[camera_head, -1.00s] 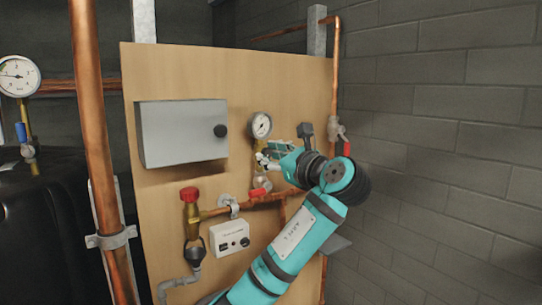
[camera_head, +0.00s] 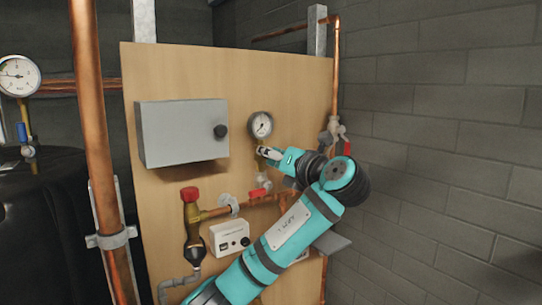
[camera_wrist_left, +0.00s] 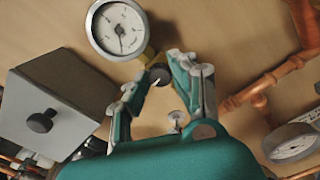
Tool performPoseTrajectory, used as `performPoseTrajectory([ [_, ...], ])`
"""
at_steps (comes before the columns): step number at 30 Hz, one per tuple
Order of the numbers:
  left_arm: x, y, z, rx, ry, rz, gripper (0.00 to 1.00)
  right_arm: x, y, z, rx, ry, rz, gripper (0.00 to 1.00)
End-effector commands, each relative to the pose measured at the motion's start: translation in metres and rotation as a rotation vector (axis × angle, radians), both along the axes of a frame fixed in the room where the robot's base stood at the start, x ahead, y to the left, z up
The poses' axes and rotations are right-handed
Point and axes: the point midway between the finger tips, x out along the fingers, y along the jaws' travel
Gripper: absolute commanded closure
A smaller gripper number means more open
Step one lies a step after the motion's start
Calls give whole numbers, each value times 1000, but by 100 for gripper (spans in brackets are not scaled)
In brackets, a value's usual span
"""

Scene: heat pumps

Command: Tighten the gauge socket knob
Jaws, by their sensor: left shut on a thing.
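The round white gauge (camera_head: 261,125) is mounted on the wooden board. It also shows in the left wrist view (camera_wrist_left: 117,28), with a brass socket below it. A small dark gauge socket knob (camera_wrist_left: 160,74) sits on this socket, between the fingertips of my left gripper (camera_wrist_left: 158,73). The gripper is shut on the knob. In the head view, my left gripper (camera_head: 264,152) is just below the gauge, and its fingers and wrist hide the knob there. My right gripper is in neither view.
A grey box (camera_head: 182,132) with a black knob (camera_head: 220,131) stands out from the board at left. Below are a red-handled valve (camera_head: 258,192), copper pipe and a white control box (camera_head: 229,238). Another red-handled valve (camera_head: 337,133) is at right. A vertical copper pipe (camera_head: 92,120) is at left.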

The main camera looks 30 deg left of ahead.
Motion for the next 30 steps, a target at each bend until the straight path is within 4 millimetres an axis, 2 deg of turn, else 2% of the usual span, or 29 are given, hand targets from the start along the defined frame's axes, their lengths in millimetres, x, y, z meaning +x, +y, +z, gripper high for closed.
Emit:
performPoseTrajectory([
  [9, 0, 0, -3, 34, 93, 0, 100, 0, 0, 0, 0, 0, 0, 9],
  [23, 0, 0, -3, 38, 106, 1, 100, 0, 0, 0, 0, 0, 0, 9],
  [24, 0, 0, -3, 38, 106, 1, 73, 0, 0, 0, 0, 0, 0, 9],
  [28, 0, 0, -3, 38, 103, 0, 56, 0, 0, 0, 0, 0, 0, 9],
  [30, 0, 0, -2, 38, 102, 0, 52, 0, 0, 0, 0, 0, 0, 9],
])
